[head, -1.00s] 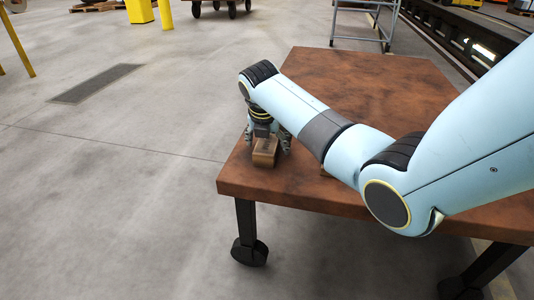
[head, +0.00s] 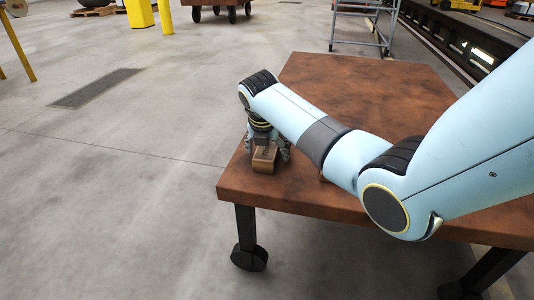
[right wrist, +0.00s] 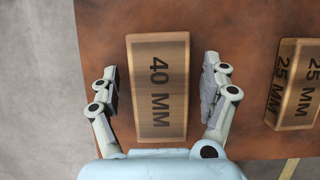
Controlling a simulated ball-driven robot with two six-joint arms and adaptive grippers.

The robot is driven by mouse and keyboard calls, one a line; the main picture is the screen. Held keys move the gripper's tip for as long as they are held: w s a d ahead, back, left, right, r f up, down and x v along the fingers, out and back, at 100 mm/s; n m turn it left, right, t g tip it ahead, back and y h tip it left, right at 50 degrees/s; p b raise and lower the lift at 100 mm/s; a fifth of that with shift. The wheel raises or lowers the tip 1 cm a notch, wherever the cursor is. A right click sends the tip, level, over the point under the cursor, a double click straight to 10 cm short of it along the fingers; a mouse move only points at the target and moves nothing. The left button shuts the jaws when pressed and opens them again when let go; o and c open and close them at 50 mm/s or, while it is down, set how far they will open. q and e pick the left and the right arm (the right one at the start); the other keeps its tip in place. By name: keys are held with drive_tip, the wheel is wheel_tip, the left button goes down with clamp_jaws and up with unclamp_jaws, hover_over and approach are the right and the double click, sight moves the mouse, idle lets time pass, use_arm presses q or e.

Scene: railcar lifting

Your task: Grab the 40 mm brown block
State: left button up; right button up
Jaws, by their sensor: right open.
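The brown block marked 40 MM (right wrist: 160,88) lies on the table top, and in the head view the block (head: 264,160) is near the table's front left corner. My right gripper (head: 267,152) is over it from above. In the right wrist view the right gripper (right wrist: 160,86) is open, with one finger on each side of the block and a visible gap on both sides. The arm hides part of the block in the head view. My left gripper is not in view.
A second block marked 25 MM (right wrist: 297,85) lies to the right in the right wrist view. The brown table (head: 350,75) has its left edge close to the 40 mm block. The table top behind the arm is clear.

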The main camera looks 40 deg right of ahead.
drive_tip(key=shift+c, duration=0.4)
drive_tip(key=c, duration=1.3)
